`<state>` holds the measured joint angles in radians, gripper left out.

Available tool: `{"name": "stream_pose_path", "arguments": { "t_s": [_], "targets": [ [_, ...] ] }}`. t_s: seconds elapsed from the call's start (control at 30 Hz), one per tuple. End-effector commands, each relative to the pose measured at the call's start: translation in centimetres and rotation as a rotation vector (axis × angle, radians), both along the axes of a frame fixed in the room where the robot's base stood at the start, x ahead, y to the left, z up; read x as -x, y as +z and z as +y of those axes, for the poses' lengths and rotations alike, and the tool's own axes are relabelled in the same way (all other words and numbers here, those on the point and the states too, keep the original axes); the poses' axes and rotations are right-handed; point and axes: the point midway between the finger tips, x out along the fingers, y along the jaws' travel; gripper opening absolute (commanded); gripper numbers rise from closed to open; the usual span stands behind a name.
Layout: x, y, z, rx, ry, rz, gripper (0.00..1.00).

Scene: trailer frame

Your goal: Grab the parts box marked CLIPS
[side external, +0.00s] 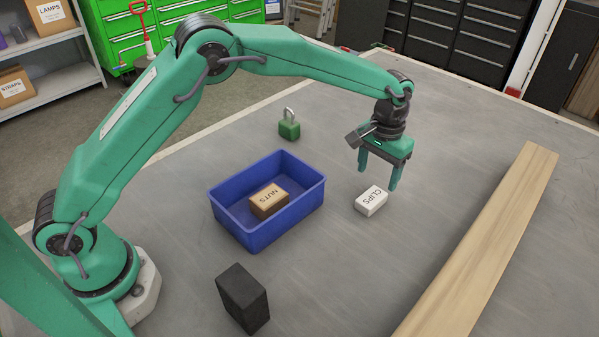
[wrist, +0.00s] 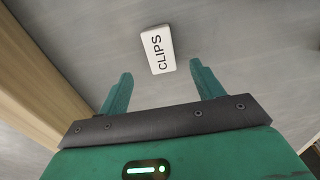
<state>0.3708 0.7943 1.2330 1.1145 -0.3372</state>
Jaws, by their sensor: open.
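The white parts box marked CLIPS (side external: 371,201) lies on the grey metal surface, right of the blue bin. It also shows in the wrist view (wrist: 158,50), beyond the fingertips and roughly between their lines. My gripper (side external: 378,168) points down above the surface, close to the CLIPS box and a little beyond it in the side view. Its two green fingers are spread apart with nothing between them; they show in the wrist view too (wrist: 160,76). I see no contact between the fingers and the box.
A blue bin (side external: 292,222) holds a brown box marked NUTS (side external: 269,201). A green padlock (side external: 289,126) stands behind the bin, and a black block (side external: 243,298) stands in front. A long wooden plank (side external: 480,245) lies on the right. The surface around the CLIPS box is clear.

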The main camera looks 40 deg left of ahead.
Motion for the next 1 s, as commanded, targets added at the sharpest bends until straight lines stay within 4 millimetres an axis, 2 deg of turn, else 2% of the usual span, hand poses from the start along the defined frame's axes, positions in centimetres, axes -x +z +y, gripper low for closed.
{"name": "stream_pose_path", "arguments": {
  "t_s": [0.17,0.47,0.77,1.0],
  "targets": [
    [0.0,-0.3,0.0,0.000,0.000,0.001,0.66],
    [0.0,-2.4,0.0,0.000,0.000,0.001,0.66],
    [0.1,-3.0,0.0,0.000,0.000,0.001,0.66],
    [0.2,-5.3,0.1,-0.001,0.000,0.003,0.66]
  ]
}}
